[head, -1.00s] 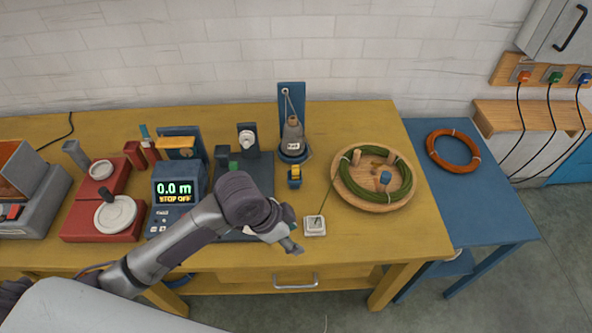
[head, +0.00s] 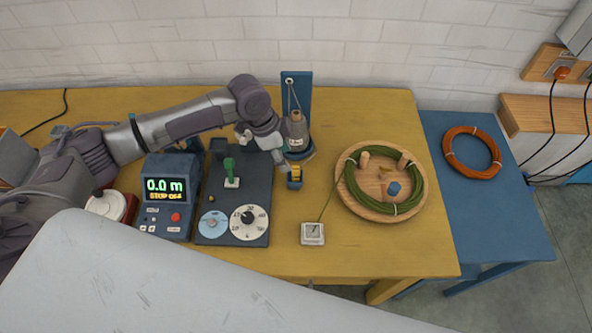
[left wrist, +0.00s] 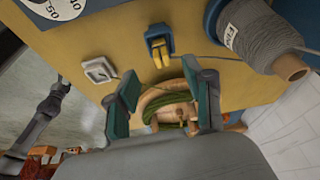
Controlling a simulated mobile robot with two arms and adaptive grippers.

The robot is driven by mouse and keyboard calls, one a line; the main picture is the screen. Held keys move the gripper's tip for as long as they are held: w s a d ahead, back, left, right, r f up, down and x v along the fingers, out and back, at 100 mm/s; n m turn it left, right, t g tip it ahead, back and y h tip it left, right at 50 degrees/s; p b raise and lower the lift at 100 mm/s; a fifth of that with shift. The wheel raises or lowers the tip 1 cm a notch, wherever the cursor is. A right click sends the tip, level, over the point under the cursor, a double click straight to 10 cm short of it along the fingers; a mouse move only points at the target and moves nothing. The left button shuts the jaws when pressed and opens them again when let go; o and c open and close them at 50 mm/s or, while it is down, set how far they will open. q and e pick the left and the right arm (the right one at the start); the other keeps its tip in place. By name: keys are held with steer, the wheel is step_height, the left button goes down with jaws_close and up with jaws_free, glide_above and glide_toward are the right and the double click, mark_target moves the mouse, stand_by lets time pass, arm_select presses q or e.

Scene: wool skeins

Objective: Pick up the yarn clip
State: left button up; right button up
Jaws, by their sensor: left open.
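A small yellow piece in a blue holder (head: 295,178), which looks like the yarn clip, stands on the yellow table. It also shows in the left wrist view (left wrist: 160,46), with two yellow prongs, beyond the fingertips. My left gripper (head: 279,158) is just up and left of it in the head view. In the left wrist view my left gripper (left wrist: 160,75) has its teal-padded fingers apart with nothing between them. The fingers appear apart from the clip. My right gripper is in neither view now.
A grey yarn cone (head: 296,130) stands close behind the clip. A white square piece (head: 312,233) with green yarn and a wooden tray (head: 348,203) holding a green skein lie to the right. A dial panel (head: 233,205) is at left. Clear table lies between.

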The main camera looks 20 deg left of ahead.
mark_target(293, 169)
arm_select(q)
steer(key=x, duration=0.2)
steer(key=shift+w+f, duration=0.25)
steer(key=shift+w, duration=0.05)
steer(key=shift+p+x, duration=0.7)
steer(key=shift+x, duration=0.35)
steer(key=x, duration=0.2)
steer(key=shift+s+d+f, duration=0.15)
steer(key=shift+d+f, duration=0.05)
steer(key=shift+d, duration=0.1)
steer(key=shift+d+f, duration=0.1)
steer(key=shift+f, duration=0.35)
steer(key=c, duration=0.8)
steer(key=shift+c, duration=0.7)
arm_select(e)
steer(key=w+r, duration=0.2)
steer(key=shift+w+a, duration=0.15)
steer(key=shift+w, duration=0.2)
